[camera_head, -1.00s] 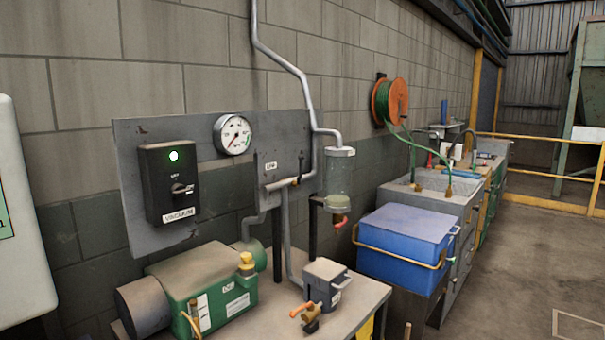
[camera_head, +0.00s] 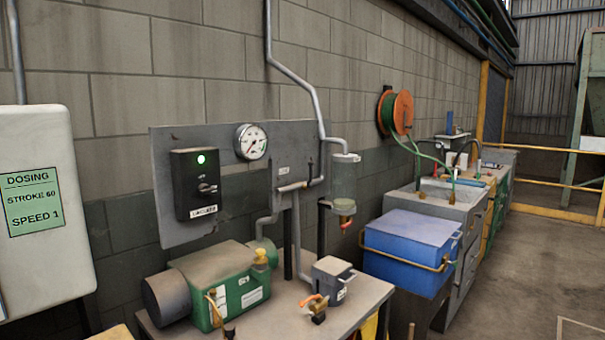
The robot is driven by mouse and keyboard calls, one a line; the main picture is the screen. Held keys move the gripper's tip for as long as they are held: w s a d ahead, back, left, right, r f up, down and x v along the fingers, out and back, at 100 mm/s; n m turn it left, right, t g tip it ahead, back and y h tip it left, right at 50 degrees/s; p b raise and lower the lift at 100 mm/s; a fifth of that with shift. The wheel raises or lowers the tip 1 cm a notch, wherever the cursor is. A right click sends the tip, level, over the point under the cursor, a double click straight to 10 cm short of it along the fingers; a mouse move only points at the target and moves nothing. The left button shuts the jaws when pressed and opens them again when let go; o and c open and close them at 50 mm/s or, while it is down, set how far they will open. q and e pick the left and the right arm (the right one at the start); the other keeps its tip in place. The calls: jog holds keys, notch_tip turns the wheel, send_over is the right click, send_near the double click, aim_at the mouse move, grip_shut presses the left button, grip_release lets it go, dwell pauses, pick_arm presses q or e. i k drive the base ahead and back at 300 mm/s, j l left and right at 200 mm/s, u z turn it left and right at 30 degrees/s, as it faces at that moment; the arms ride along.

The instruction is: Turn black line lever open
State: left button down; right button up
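The black lever (camera_head: 310,170) looks like a small dark upright handle on the short pipe in front of the grey panel (camera_head: 232,148). A small white label (camera_head: 284,171) sits just left of it; its text is too blurred to read. The lever is small and its exact angle is hard to tell. The short pipe (camera_head: 295,186) runs toward the vertical grey pipe beside a clear cylinder (camera_head: 344,180). Neither of my grippers is in view.
A bench (camera_head: 262,318) below the panel holds a green pump (camera_head: 228,282) and a small grey box (camera_head: 333,279) with an orange-handled valve (camera_head: 317,308) nearby. A black switch box (camera_head: 195,184), a gauge (camera_head: 251,141) and a blue chest (camera_head: 410,243) stand around. Open floor lies right.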

aim_at(310, 176)
jog(key=k+u, duration=0.15)
jog(key=u, duration=0.3)
jog(key=k+j+u, duration=0.1)
jog(key=u, duration=0.3)
jog(key=l+u, duration=0.2)
jog(key=u, duration=1.15)
jog(key=k+l, duration=0.1)
jog(key=l, duration=0.35)
jog(key=k+l, duration=0.1)
jog(key=l, duration=0.35)
jog(key=k+l, duration=0.1)
jog(key=l, duration=0.8)
jog(key=k+u, duration=0.05)
